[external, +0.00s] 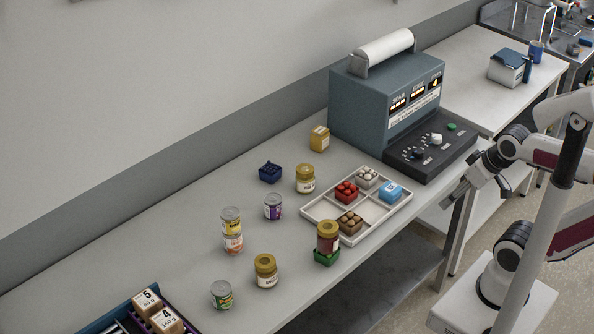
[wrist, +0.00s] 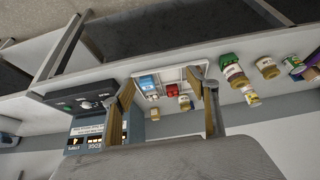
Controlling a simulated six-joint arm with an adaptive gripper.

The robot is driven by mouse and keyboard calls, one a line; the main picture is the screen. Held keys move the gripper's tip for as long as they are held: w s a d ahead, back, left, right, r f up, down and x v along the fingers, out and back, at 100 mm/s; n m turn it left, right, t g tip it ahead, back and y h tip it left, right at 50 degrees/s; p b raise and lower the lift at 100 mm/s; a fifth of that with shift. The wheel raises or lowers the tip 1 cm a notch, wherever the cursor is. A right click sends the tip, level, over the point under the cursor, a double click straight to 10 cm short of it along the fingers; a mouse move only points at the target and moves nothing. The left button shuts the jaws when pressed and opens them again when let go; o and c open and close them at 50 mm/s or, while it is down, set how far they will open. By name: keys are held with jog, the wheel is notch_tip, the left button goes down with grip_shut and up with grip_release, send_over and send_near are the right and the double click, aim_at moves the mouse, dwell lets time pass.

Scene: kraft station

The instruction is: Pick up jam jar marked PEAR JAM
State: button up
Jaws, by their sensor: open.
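Three jars with gold lids stand on the bench. One pale-yellow jar (external: 305,180) is at the back, left of the tray. A jar with dark red contents (external: 327,238) sits on a green block at the front. A third jar (external: 266,272) stands at the front left. Their labels are too small to read, so I cannot tell which is marked PEAR JAM. My gripper (external: 457,190) is right of the bench, near the machine's front, apart from every jar. In the wrist view its fingers (wrist: 164,86) are spread with nothing held between them.
A white divided tray (external: 318,211) holds small red, white, brown and blue items. Stacked cans (external: 232,232), a purple can (external: 272,207) and a green can (external: 221,295) stand left. A large blue-grey machine (external: 372,105) fills the back right.

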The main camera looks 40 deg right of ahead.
jog(key=w+d+n+t, duration=0.15)
jog(key=w+t, duration=0.25)
jog(key=w, duration=2)
jog(key=n+t+y, duration=0.2)
jog(key=t+y, duration=0.1)
jog(key=y, duration=0.1)
send_near(310, 171)
jog(key=w+f, duration=0.1)
jog(key=w, duration=0.1)
jog(key=shift+w+a+f, duration=0.1)
jog(key=shift+a+f, duration=0.1)
jog(key=shift+a, duration=0.25)
jog(key=shift+x, duration=1.2)
jog(key=shift+w, duration=0.1)
